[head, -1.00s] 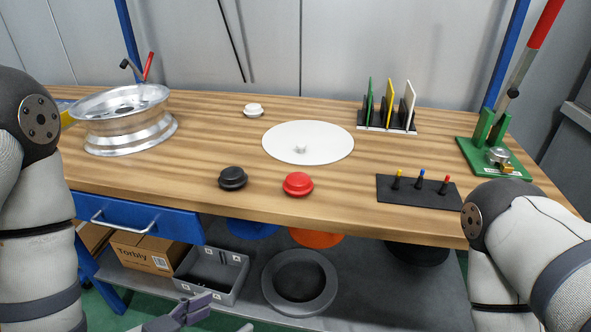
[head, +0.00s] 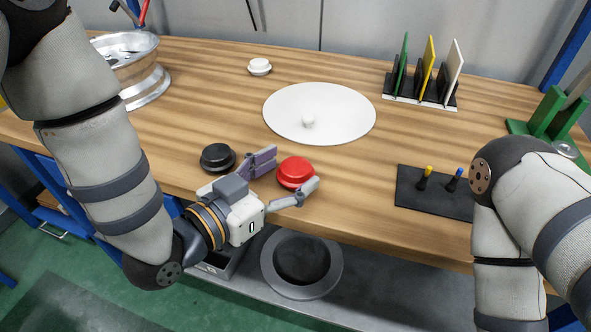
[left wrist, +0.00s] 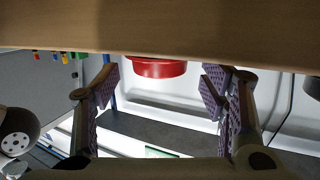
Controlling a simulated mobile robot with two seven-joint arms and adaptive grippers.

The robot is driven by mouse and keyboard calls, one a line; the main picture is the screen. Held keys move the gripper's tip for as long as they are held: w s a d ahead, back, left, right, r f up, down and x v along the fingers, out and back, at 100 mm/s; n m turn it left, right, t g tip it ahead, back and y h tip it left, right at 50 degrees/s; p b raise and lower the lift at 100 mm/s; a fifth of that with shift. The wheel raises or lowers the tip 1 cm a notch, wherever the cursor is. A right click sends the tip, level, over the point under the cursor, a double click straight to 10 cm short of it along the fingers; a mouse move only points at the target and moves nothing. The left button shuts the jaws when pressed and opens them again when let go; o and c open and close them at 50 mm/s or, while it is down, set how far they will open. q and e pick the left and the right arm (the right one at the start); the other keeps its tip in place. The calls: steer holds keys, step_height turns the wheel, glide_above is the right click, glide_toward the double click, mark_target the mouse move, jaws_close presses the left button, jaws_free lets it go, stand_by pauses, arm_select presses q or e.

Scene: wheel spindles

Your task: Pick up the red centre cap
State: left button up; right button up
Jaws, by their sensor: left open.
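The red centre cap (head: 295,172) sits on the wooden table near its front edge. My left gripper (head: 287,175) is open and reaches toward the cap from the front left, with one finger on either side of its near part. In the left wrist view the red cap (left wrist: 158,68) shows between and beyond the open fingers (left wrist: 160,88), with nothing gripped. Whether the fingers touch the cap I cannot tell. My right gripper is out of view; only the right arm shows.
A black cap (head: 217,157) sits just left of my left gripper. A white cap (head: 260,67) and a white disc (head: 335,110) lie farther back. A dark mat (head: 430,195) with small pegs and a rack of coloured plates (head: 420,95) are to the right. A metal wheel rim (head: 140,75) stands at left.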

arm_select(q)
steer(key=x, duration=0.3)
steer(key=shift+f, duration=0.1)
steer(key=shift+a, duration=0.1)
steer(key=c, duration=0.9)
